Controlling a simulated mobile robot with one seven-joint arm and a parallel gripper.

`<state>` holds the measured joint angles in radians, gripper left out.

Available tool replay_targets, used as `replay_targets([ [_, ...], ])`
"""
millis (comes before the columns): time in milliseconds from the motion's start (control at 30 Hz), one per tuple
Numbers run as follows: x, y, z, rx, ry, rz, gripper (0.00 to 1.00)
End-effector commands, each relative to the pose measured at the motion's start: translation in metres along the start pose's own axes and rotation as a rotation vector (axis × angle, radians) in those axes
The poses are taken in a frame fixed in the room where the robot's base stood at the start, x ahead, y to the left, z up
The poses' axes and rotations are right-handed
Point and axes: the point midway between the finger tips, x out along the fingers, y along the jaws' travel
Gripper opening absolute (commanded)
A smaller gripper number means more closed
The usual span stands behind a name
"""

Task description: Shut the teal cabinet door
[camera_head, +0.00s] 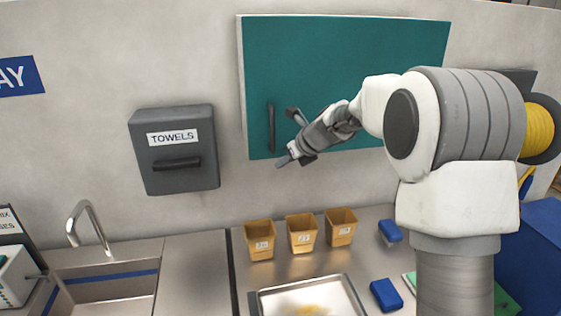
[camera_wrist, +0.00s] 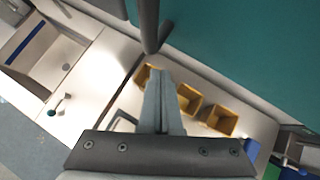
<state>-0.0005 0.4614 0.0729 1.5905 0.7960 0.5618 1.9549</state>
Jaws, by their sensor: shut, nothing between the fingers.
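The teal cabinet door (camera_head: 330,65) is on the wall at the upper middle of the head view, partly covered by my arm. It looks flush with the pale cabinet side (camera_head: 243,85), with no clear gap; a small opening cannot be ruled out. Its dark vertical handle (camera_head: 271,128) is near the lower left corner. My gripper (camera_head: 284,160) is shut and empty, at the door's lower edge, just right of and below the handle. In the wrist view, the closed fingers (camera_wrist: 162,100) point toward the handle's end (camera_wrist: 150,28), and the teal panel (camera_wrist: 235,55) fills the upper right. Contact cannot be told.
A grey towel dispenser (camera_head: 175,150) hangs left of the cabinet. Below are a sink (camera_head: 110,285), three tan bins (camera_head: 301,233), a metal tray (camera_head: 262,300) and blue blocks (camera_head: 386,294) on the counter. The wall between dispenser and cabinet is clear.

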Motion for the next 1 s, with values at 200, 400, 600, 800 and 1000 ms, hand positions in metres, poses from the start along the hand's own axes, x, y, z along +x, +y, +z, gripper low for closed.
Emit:
replay_targets([
  [200, -0.027, 0.008, -0.001, -0.004, -0.001, 0.000, 0.00],
  [400, -0.062, 0.020, 0.001, -0.004, 0.000, 0.001, 0.00],
  [600, -0.087, 0.028, 0.002, -0.001, 0.001, 0.001, 0.00],
  [800, -0.100, 0.034, -0.002, -0.041, 0.009, 0.001, 0.00],
  [1000, -0.133, 0.056, -0.034, -0.399, 0.062, -0.012, 0.00],
])
